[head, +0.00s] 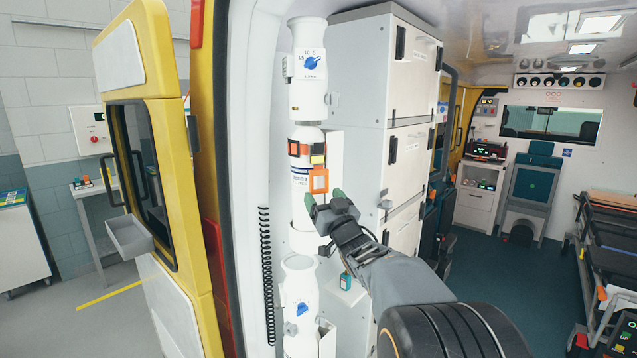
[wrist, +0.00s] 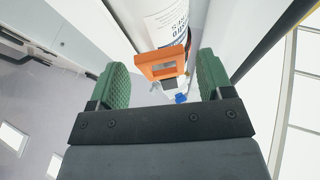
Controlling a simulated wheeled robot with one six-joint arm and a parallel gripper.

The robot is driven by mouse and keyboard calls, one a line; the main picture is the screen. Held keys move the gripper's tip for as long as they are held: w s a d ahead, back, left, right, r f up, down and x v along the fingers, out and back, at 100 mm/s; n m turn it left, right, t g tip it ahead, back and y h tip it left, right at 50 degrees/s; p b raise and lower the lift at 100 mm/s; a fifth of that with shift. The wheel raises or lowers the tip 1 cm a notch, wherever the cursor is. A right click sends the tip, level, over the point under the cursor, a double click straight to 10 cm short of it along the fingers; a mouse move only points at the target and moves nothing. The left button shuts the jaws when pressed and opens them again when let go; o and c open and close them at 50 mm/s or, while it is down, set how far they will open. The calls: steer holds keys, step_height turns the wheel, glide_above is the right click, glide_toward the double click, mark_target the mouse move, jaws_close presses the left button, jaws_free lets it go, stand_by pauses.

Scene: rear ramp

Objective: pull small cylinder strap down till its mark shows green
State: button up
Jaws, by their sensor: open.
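A white cylinder (head: 303,205) stands in the rack on the inner side of the doorway. A dark strap with orange parts (head: 299,149) crosses its upper front. A small yellow patch (head: 318,159) shows beside the strap; I cannot tell whether it is the mark, and I see no green there. An orange pull loop (head: 319,181) hangs below the patch. My gripper (head: 323,197) is open, with green finger pads, just below the loop in the head view. In the wrist view the loop (wrist: 158,70) appears between the open fingers (wrist: 162,74), not clasped.
Another white cylinder with a blue knob (head: 308,75) is above, and one (head: 300,295) below. White cabinets (head: 408,150) stand close to the right of the cylinders. A black coiled hose (head: 266,270) hangs at left, near the open yellow door (head: 165,150).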

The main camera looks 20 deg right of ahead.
mark_target(319, 191)
steer(key=shift+p+x, duration=0.4)
steer(key=shift+x, duration=1.2)
steer(key=c, duration=1.2)
steer(key=shift+o, duration=0.2)
step_height(319, 191, down, 5)
steer(key=b, duration=0.5)
steer(key=shift+f, duration=0.15)
steer(key=o, duration=1.2)
steer(key=shift+c, duration=0.2)
steer(key=b+v, duration=0.4)
steer(key=v, duration=0.9)
steer(key=shift+s, duration=0.5)
